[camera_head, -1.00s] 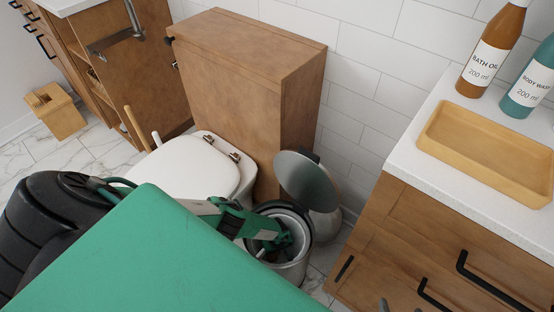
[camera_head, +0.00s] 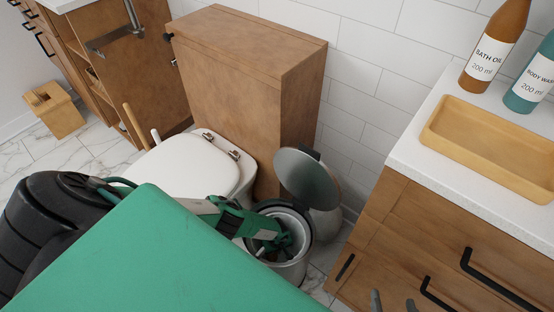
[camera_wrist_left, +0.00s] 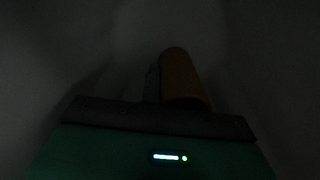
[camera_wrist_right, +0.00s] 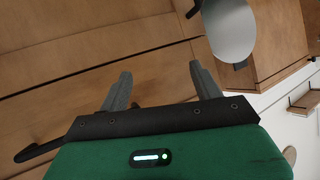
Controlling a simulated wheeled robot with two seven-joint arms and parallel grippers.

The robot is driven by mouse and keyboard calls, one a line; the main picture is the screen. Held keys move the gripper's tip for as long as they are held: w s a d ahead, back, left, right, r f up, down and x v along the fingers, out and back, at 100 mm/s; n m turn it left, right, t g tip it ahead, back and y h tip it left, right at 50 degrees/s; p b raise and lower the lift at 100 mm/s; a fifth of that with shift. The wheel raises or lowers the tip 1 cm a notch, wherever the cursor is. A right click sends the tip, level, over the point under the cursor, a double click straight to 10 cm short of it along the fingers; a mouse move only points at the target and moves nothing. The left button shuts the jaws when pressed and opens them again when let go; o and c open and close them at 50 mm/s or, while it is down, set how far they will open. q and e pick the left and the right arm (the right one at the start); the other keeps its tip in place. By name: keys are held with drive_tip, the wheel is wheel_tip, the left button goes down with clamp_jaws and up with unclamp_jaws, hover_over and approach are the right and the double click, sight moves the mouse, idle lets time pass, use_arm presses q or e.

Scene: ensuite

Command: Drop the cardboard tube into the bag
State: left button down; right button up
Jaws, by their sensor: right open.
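The cardboard tube (camera_wrist_left: 180,75) shows as a dim brown cylinder in the left wrist view, at my left gripper's fingers. My left gripper (camera_head: 278,243) reaches down into the open round bin (camera_head: 290,270), and its tips are below the rim. It appears shut on the tube; one finger shows beside the tube and the other is hidden. Dark grey walls (camera_wrist_left: 60,60) surround it; I cannot make out the bag's edge. My right gripper (camera_wrist_right: 160,75) is open and empty in front of the wooden drawers; its tips show at the bottom of the head view (camera_head: 393,304).
The bin's metal lid (camera_head: 308,180) stands raised behind the opening. A toilet (camera_head: 195,165) and wooden cabinet (camera_head: 240,70) are left of and behind the bin. A drawer unit (camera_head: 410,230) with black handles stands right, carrying a tray (camera_head: 490,150) and two bottles.

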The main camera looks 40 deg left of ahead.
use_arm(q)
drive_tip(key=c, duration=1.7)
unclamp_jaws()
drive_tip(key=shift+o, duration=0.3)
use_arm(e)
drive_tip(key=shift+r, duration=0.2)
drive_tip(key=shift+w, duration=0.1)
use_arm(q)
drive_tip(key=shift+r, duration=0.15)
use_arm(e)
drive_tip(key=shift+d, duration=0.15)
